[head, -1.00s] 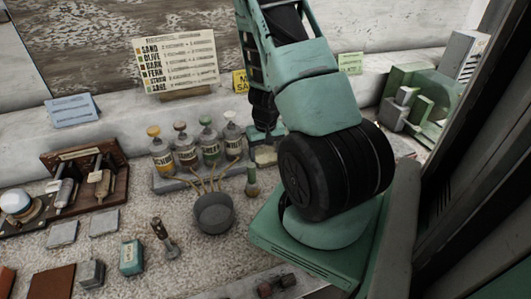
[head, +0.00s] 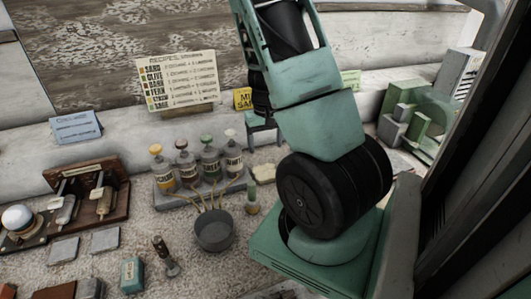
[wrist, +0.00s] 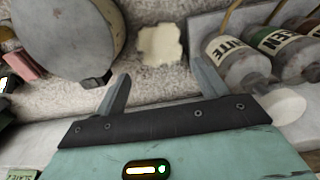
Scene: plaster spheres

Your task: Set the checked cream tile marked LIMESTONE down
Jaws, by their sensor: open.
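The cream tile (head: 264,173) lies on the speckled worktop, right of the bottle rack in the head view. In the wrist view the tile (wrist: 160,44) is a small pale piece with uneven edges, beyond and between my fingertips. Its LIMESTONE mark and checks are too small to make out. My gripper (head: 264,142) is open and empty, raised above the tile and apart from it. In the wrist view both fingers of my gripper (wrist: 160,72) show spread wide with nothing between them.
Labelled bottles (head: 210,162) stand in a rack close beside the tile. A grey pot (head: 214,231) with sticks and a small green-and-yellow vial (head: 252,200) stand nearer. A large round grey thing (wrist: 75,35) is on the tile's other side in the wrist view.

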